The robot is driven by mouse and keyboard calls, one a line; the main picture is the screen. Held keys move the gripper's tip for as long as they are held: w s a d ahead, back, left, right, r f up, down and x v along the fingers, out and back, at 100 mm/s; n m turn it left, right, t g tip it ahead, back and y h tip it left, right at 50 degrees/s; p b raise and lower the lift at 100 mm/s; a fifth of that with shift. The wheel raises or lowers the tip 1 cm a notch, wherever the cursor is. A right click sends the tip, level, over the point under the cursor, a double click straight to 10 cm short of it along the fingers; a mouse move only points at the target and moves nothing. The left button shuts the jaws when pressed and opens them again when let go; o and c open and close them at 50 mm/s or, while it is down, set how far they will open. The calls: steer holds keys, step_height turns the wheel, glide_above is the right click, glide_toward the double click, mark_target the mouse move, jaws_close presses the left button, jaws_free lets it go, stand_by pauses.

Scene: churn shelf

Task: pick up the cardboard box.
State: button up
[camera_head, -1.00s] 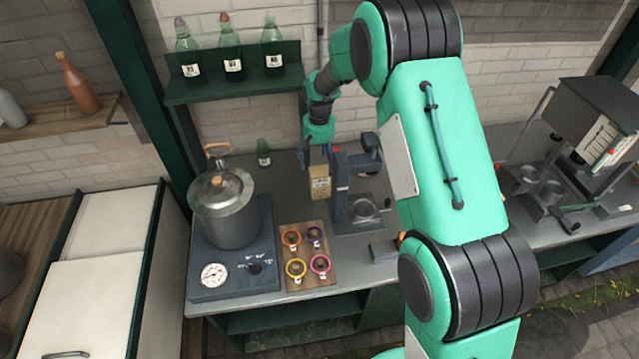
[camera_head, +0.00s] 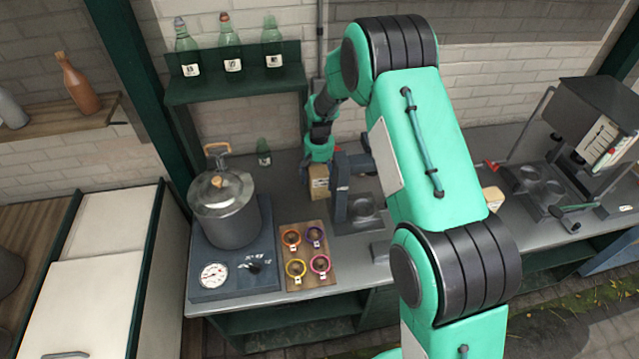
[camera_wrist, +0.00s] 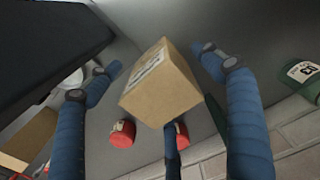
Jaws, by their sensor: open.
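The cardboard box (camera_head: 319,184) is a small tan box with a printed label, on the grey counter left of a dark press-like stand. In the wrist view the cardboard box (camera_wrist: 162,88) appears tilted and lies between my spread blue fingers. My gripper (camera_wrist: 158,62) is open, one finger on each side of the box with visible gaps. A third dark finger shows below the box in that view. In the head view my gripper (camera_head: 320,160) is just above and around the box, its fingers mostly hidden.
The dark stand (camera_head: 341,190) is close on the right. A small green bottle (camera_head: 263,152) stands to the left; it also shows in the wrist view (camera_wrist: 303,72). Two red objects (camera_wrist: 122,134) lie near the box. A pot (camera_head: 226,210) and ring tray (camera_head: 309,282) are nearer the front.

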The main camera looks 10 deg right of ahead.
mark_target(320, 187)
steer(key=shift+f, duration=0.15)
steer(key=shift+d+f, duration=0.1)
steer(key=shift+f, duration=2.35)
steer(key=shift+s+f, duration=0.1)
steer(key=c, duration=1.5)
